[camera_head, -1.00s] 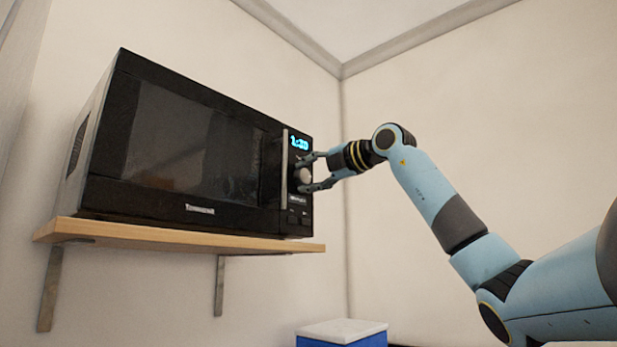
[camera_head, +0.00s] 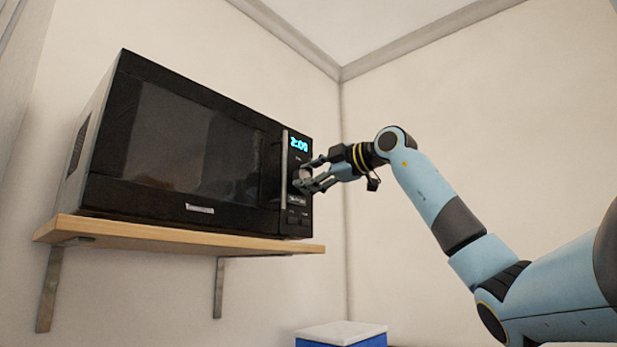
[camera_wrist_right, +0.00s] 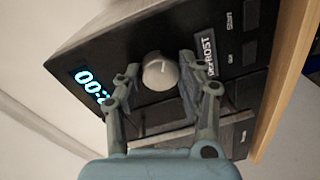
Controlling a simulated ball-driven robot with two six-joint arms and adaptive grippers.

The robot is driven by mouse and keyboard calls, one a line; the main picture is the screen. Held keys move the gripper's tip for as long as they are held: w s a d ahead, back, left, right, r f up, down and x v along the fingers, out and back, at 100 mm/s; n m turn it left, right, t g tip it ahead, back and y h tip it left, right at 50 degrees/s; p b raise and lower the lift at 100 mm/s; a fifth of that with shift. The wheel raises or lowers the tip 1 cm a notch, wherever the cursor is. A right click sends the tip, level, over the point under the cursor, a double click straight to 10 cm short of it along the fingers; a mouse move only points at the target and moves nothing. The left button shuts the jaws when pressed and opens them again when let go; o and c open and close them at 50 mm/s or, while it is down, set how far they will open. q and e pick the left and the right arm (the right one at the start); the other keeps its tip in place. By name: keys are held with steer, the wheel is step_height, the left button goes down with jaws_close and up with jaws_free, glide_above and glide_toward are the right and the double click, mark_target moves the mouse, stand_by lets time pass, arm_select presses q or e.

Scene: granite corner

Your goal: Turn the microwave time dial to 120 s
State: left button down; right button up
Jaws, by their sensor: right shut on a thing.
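The black microwave (camera_head: 185,150) stands on a wooden shelf with its door shut. The round pale time dial (camera_wrist_right: 161,71) sits below the display and carries a light pointer line. My right gripper (camera_head: 302,176) is at the dial, with its fingers on either side, shut on it. In the right wrist view the fingers (camera_wrist_right: 160,85) flank the dial, which partly shows between them. My left gripper is not in view.
The wooden shelf (camera_head: 190,237) is fixed to the wall by metal brackets. A blue box with a white lid (camera_head: 342,331) is below, at the bottom middle. Buttons and a DEFROST label (camera_wrist_right: 209,54) lie close to the fingers. The right wall is bare.

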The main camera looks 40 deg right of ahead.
stand_by(0.4)
steer(key=o, duration=1.2)
steer(key=shift+d, duration=0.1)
steer(key=shift+c, duration=0.2)
steer(key=s, duration=0.7)
steer(key=shift+s+d+r, duration=0.2)
steer(key=shift+d, duration=0.2)
steer(key=shift+f, duration=0.1)
